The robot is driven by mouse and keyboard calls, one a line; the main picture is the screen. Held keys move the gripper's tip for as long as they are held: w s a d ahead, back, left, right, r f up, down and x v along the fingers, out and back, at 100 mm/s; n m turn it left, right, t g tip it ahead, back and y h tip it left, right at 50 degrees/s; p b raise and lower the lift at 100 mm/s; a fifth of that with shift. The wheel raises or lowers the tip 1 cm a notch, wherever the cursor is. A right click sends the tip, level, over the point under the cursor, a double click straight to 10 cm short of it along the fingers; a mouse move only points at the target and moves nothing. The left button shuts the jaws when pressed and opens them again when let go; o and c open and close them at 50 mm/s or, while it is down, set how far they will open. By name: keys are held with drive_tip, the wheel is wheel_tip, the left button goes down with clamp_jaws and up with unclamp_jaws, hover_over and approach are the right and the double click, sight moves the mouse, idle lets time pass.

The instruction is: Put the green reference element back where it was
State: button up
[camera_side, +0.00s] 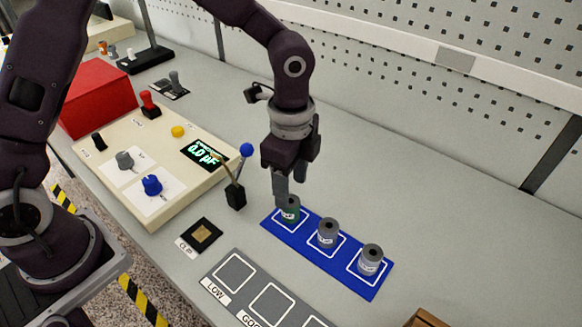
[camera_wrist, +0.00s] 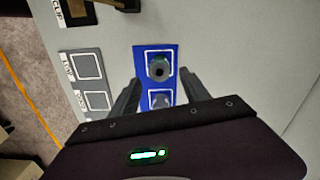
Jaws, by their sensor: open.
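The green reference element (camera_side: 291,213) is a small spool standing upright in the left-most white square of the blue mat (camera_side: 316,262). In the wrist view the element (camera_wrist: 160,66) shows greenish edges and sits in the square near the mat's upper end. My gripper (camera_side: 289,195) is open, pointing down right above the green element, its fingers close to the element's top. In the wrist view my gripper (camera_wrist: 161,84) has its fingers apart, one on each side of the mat. The side view does not show clearly whether a finger touches the element.
Two grey spools, one in the middle (camera_side: 328,233) and one at the right (camera_side: 371,260), stand in the mat's other squares. A grey mat (camera_side: 258,318) with LOW and GOOD squares lies in front, its visible squares empty.

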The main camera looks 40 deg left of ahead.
sight(291, 201)
drive_tip(key=s+a+r+n+t, duration=0.1)
drive_tip(key=s+a+r+n, duration=0.1)
drive_tip(key=r, duration=0.4)
drive_tip(key=s+a+r+n, duration=0.1)
drive_tip(key=a+r, duration=0.1)
drive_tip(key=r, duration=0.4)
drive_tip(key=s+a+r+n+t, duration=0.2)
drive_tip(key=s+a+n, duration=0.2)
drive_tip(key=s+n, duration=0.2)
drive_tip(key=s+a+r+n+t, duration=0.2)
drive_tip(key=s+a+n, duration=0.3)
drive_tip(key=s, duration=0.6)
drive_tip(key=shift+a+r+n+t, duration=0.3)
drive_tip(key=shift+r+n, duration=0.2)
drive_tip(key=shift+n, duration=0.4)
